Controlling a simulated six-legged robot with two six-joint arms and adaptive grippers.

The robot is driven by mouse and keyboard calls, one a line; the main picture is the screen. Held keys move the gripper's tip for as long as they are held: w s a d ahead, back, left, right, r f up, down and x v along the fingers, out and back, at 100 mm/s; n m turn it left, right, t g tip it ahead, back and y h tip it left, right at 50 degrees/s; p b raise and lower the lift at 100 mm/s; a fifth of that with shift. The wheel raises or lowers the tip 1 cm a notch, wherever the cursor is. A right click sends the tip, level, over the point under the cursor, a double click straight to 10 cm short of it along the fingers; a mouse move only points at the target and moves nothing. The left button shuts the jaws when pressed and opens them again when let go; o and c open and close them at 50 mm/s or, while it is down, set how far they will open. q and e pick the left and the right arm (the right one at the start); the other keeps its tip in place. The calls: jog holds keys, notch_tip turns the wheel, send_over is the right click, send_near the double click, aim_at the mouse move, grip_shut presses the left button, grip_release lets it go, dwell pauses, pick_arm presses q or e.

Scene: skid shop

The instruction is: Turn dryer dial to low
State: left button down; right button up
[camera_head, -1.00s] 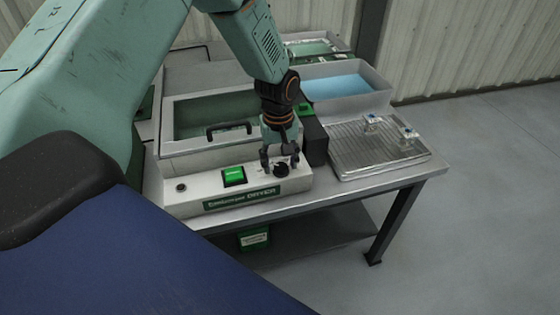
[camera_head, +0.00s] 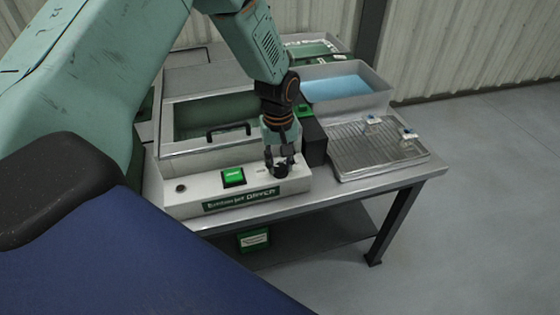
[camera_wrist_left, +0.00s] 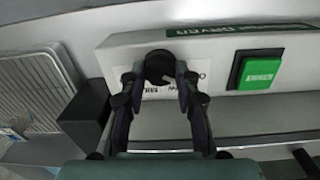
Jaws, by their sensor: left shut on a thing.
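The dryer (camera_head: 240,187) is a light grey box with a green label on its front. Its black round dial (camera_head: 281,170) sits at the right end of the top panel. My left gripper (camera_head: 280,160) comes down from above with its fingers on both sides of the dial, shut on it. In the left wrist view the dial (camera_wrist_left: 160,67) sits between the two fingertips, with a small light mark on its lower right. Printed words beside the dial are partly hidden by the fingers. My right gripper is not in view.
A green button (camera_head: 233,177) and a small black knob (camera_head: 181,188) are on the same panel. A handled lid (camera_head: 229,131) is behind. A black block (camera_head: 313,142) stands close right of the gripper, then a ribbed draining tray (camera_head: 375,152) and a blue-filled basin (camera_head: 340,88).

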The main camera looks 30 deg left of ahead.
aim_at(279, 166)
pick_arm(q)
jog(key=m+p, duration=0.1)
jog(key=m, duration=0.2)
jog(key=shift+r+p, duration=0.1)
jog(key=shift+p, duration=0.3)
jog(key=m+p, duration=0.1)
jog(key=m, duration=0.3)
jog(key=shift+m, duration=0.4)
jog(key=c, duration=1)
grip_release()
notch_tip(279, 166, up, 12)
jog(key=shift+a+f, duration=0.1)
jog(key=shift+a, duration=0.05)
